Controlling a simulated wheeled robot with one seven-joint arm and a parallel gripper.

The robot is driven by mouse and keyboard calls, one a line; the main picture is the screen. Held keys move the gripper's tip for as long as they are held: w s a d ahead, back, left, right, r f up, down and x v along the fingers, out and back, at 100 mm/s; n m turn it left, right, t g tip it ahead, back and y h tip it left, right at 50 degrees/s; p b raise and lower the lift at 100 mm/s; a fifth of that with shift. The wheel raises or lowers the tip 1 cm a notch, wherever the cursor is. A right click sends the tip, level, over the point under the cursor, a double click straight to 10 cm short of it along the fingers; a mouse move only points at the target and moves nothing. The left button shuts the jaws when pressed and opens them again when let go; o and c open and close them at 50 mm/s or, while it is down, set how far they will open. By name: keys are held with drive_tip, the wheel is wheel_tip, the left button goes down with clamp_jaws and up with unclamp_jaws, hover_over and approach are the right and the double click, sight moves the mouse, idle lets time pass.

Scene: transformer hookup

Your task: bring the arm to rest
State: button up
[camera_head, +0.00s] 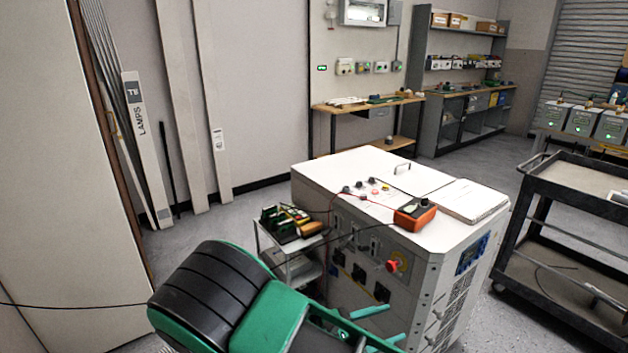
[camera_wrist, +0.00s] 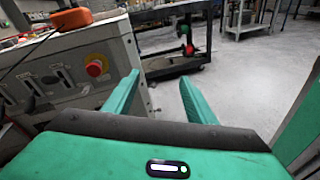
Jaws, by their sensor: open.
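My gripper (camera_head: 378,326) is at the bottom of the head view, on the green and black end of my arm. Its two green fingers stand apart with nothing between them. In the wrist view my gripper (camera_wrist: 160,95) is also open and empty, with grey floor and the cabinet's edge beyond the fingers. The white transformer cabinet (camera_head: 330,176) stands just beyond the gripper in the head view. Its front panel, with a red knob (camera_wrist: 96,66), fills the left of the wrist view. I cannot tell the exact gap between fingers and cabinet.
An orange meter (camera_head: 415,215) with leads sits on the cabinet top. A small stand (camera_head: 303,272) with tools is at the cabinet's left. A dark cart (camera_head: 535,215) stands at the right. Workbenches line the back wall. Open floor (camera_head: 235,215) lies at the left.

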drive_tip(key=s+d+r+m+g+y, duration=0.3)
drive_tip(key=d+r+m+g+y, duration=0.15)
drive_tip(key=d+m, duration=0.35)
drive_tip(key=s+d+r+m+g+y, duration=0.3)
drive_tip(key=d+r+m+g, duration=0.2)
drive_tip(key=d, duration=0.5)
drive_tip(key=s+d+r+m+t+y, duration=0.1)
drive_tip(key=s+d+r+m+y, duration=0.1)
drive_tip(key=s+r+m, duration=0.3)
drive_tip(key=s+d+r+m+t+y, duration=0.2)
drive_tip(key=s+r+m+y, duration=0.3)
drive_tip(key=s, duration=0.8)
drive_tip(key=shift+d+r+m, duration=0.5)
drive_tip(key=shift+d+m, duration=0.3)
drive_tip(key=shift+m, duration=0.5)
drive_tip(key=shift+y, duration=0.25)
drive_tip(key=shift+w+f, duration=0.25)
drive_tip(key=shift+w, duration=0.3)
